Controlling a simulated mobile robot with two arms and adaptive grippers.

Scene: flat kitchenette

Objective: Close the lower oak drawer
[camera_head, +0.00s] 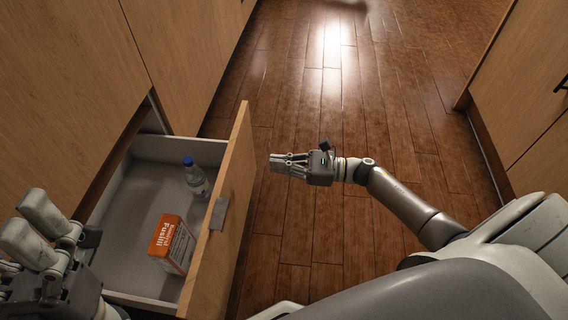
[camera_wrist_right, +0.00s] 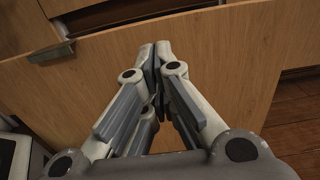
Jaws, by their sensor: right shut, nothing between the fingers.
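The lower oak drawer (camera_head: 217,225) stands pulled out of the cabinet on the left in the head view. Its grey inside holds a bottle and a box. Its oak front fills much of the right wrist view (camera_wrist_right: 225,75), with a metal handle (camera_wrist_right: 50,52) at upper left. My right gripper (camera_head: 273,162) is shut and empty, on the outer side of the drawer front, fingertips pointing at it. In the right wrist view its fingertips (camera_wrist_right: 154,48) meet before the panel; contact cannot be told. My left gripper (camera_head: 32,228) is over the drawer's near left side; its jaw opening is unclear.
A clear bottle with a blue cap (camera_head: 196,178) and an orange and white box (camera_head: 172,244) stand inside the drawer. Closed oak cabinet fronts (camera_head: 70,75) rise at left, and more cabinets (camera_head: 525,85) at right. The wooden floor (camera_head: 310,100) between is clear.

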